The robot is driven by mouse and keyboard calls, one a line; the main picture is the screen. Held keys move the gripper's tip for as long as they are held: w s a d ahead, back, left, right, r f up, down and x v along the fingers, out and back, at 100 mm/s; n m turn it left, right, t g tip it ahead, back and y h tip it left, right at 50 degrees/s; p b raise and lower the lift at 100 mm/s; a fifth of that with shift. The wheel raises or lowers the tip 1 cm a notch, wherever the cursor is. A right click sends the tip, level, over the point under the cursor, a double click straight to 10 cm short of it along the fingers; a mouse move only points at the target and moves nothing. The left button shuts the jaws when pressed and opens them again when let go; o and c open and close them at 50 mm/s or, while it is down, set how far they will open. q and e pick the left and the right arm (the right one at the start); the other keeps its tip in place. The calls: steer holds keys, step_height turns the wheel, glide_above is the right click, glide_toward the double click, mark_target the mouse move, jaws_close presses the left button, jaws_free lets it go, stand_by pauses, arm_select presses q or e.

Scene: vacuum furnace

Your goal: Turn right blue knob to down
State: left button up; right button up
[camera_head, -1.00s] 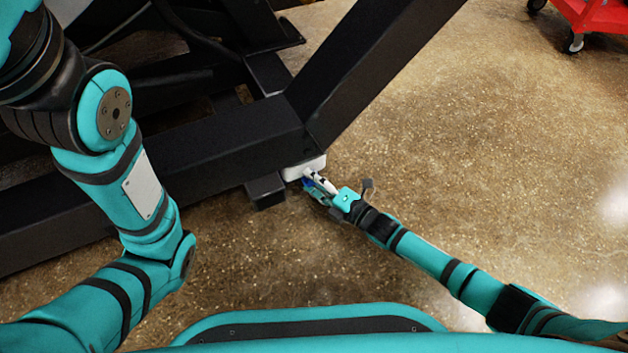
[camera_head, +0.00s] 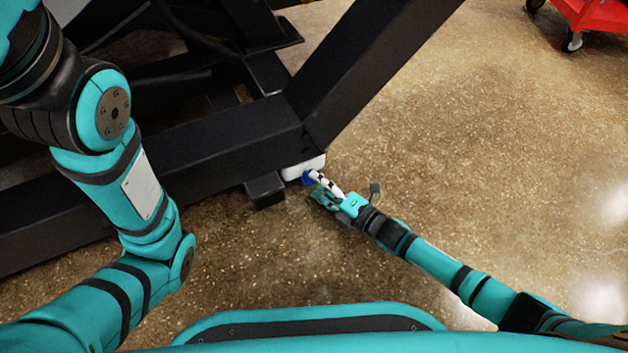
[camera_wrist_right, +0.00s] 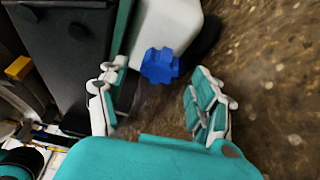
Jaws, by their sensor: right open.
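The blue knob (camera_head: 307,177) sits on a white box (camera_head: 304,164) low at the corner of the black frame. In the right wrist view the knob (camera_wrist_right: 160,65) is lobed and shows beyond and between the spread fingers. The white box (camera_wrist_right: 165,28) is behind it. My right gripper (camera_head: 318,184) is open and empty, close to the knob; the right wrist view also shows the open gripper (camera_wrist_right: 152,100). The fingers look apart from the knob. My left arm comes in at the left of the head view, but its gripper is out of view.
Thick black beams (camera_head: 150,170) of the frame fill the left and run up diagonally above the knob. The speckled floor (camera_head: 480,150) to the right is clear. A red cart (camera_head: 595,15) on casters stands at the top right.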

steer(key=v, duration=0.9)
steer(key=shift+s+d, duration=0.2)
steer(key=shift+s, duration=0.05)
